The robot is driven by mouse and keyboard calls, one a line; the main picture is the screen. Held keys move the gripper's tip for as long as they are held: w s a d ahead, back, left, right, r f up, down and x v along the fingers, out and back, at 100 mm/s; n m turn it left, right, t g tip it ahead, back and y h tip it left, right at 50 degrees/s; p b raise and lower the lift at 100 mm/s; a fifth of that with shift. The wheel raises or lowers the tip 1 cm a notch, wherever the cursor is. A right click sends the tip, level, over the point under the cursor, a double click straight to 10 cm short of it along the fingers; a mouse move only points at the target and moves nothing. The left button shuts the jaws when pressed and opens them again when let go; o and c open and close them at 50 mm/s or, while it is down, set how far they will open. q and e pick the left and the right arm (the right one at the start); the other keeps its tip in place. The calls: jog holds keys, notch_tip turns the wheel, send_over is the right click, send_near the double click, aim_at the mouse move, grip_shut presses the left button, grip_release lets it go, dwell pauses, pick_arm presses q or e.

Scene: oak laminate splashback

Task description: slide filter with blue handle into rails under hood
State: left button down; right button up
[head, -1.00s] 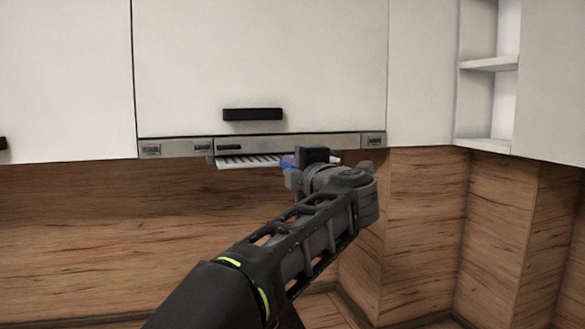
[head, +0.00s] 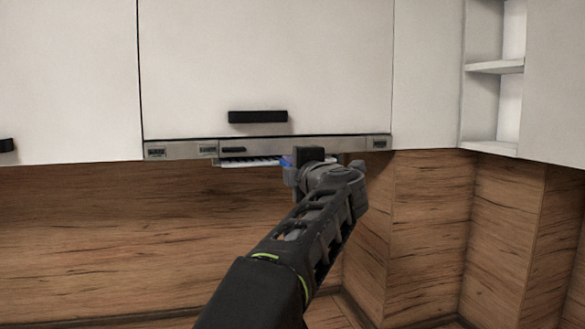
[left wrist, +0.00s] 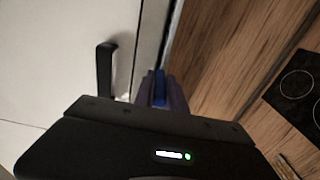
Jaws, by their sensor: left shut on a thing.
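The filter (head: 245,162) is a pale slatted panel showing as a thin strip just below the hood (head: 300,146), a grey metal band under the white cabinet. Its blue handle (head: 287,161) shows beside my left gripper (head: 290,170). My left gripper is shut on the blue handle, which also shows between the fingers in the left wrist view (left wrist: 159,88). The rails and the rear of the filter are hidden under the hood. I cannot tell how far the filter sits in the rails. My right gripper is not in view.
A white cabinet door (head: 265,65) with a black bar handle (head: 258,117) is above the hood. Wooden splashback (head: 130,230) lies below and behind. Open shelves (head: 495,68) are at the right. A dark hob (left wrist: 297,90) shows in the left wrist view.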

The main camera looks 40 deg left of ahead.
pick_arm(q)
jog(key=shift+w+a, duration=0.3)
jog(key=shift+a, duration=0.1)
jog(key=c, duration=1.3)
grip_release()
jog(key=shift+s+d+f+b, duration=0.3)
jog(key=shift+s+d+b, duration=0.15)
jog(key=shift+d+b, duration=0.25)
jog(key=f+b+v, duration=0.1)
jog(key=b+v, duration=0.4)
jog(key=v, duration=0.4)
jog(key=shift+s+f+b, duration=0.2)
jog(key=shift+s+b, duration=0.1)
jog(key=shift+s, duration=0.15)
